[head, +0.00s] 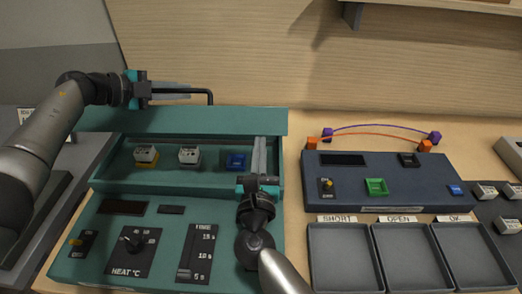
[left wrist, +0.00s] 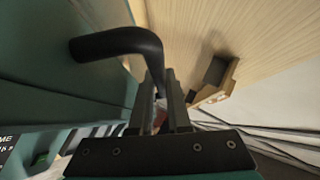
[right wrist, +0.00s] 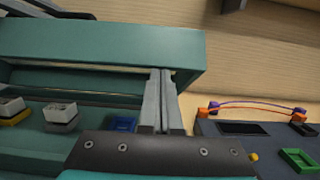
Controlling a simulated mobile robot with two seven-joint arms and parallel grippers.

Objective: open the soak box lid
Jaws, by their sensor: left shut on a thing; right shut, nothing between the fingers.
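The soak box (head: 110,172) is the teal tray behind the console's controls. Its teal lid (head: 180,121) is raised at the back, so the inside shows; it also shows in the right wrist view (right wrist: 110,45). A black bent handle (head: 209,96) stands on the lid. My left gripper (head: 188,91) is shut on the handle, which passes between the fingers in the left wrist view (left wrist: 150,50). My right gripper (head: 259,140) is shut and empty over the box's right end, its tips close to the lid's lower edge; I cannot tell whether they touch.
Two white-topped blocks (head: 145,154) and a blue block (head: 236,162) sit inside the box. A dark test unit (head: 390,190) with orange and purple leads stands to the right. Three grey trays (head: 340,260) lie in front of it. A wooden shelf (head: 430,7) overhangs at upper right.

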